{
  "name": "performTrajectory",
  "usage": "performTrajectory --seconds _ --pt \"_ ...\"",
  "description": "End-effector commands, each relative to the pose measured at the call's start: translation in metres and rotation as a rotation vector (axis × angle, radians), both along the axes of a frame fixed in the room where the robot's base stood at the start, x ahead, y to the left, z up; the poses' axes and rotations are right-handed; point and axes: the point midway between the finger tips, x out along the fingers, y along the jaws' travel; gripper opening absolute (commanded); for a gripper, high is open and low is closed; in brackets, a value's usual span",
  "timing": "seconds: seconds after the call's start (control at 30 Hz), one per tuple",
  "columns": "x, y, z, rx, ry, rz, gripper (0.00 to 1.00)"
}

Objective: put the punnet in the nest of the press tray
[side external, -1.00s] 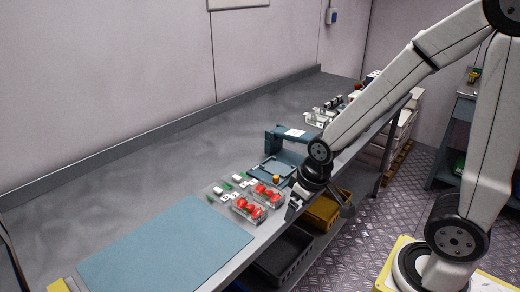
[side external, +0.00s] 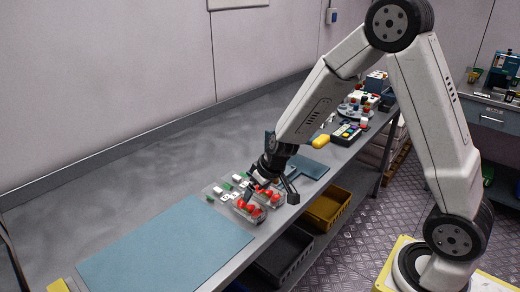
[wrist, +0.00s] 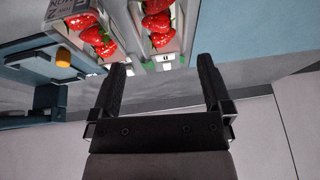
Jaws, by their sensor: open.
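Two clear punnets of red strawberries stand side by side on the bench, a nearer one (side external: 246,212) and a farther one (side external: 270,196) partly covered by my gripper. Both also show at the top of the wrist view, one at the left (wrist: 97,38) and one near the middle (wrist: 160,32). The blue-grey press tray (side external: 312,168) lies just beyond the punnets; my arm hides much of it and its nest. My gripper (side external: 257,187) is over the punnets, with its fingers (wrist: 162,80) spread and nothing between them.
Small labelled blocks (side external: 226,188) lie behind the punnets. A blue mat (side external: 165,248) covers the bench at the left. A press with an orange knob (wrist: 63,54) shows in the wrist view. Yellow (side external: 327,207) and dark (side external: 285,256) crates sit below the bench edge.

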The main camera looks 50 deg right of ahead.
Motion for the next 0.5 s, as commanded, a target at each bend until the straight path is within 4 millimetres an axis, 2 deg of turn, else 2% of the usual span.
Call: performTrajectory --seconds 0.5 --pt "0.008 0.002 -0.021 0.001 0.002 0.0 1.0"
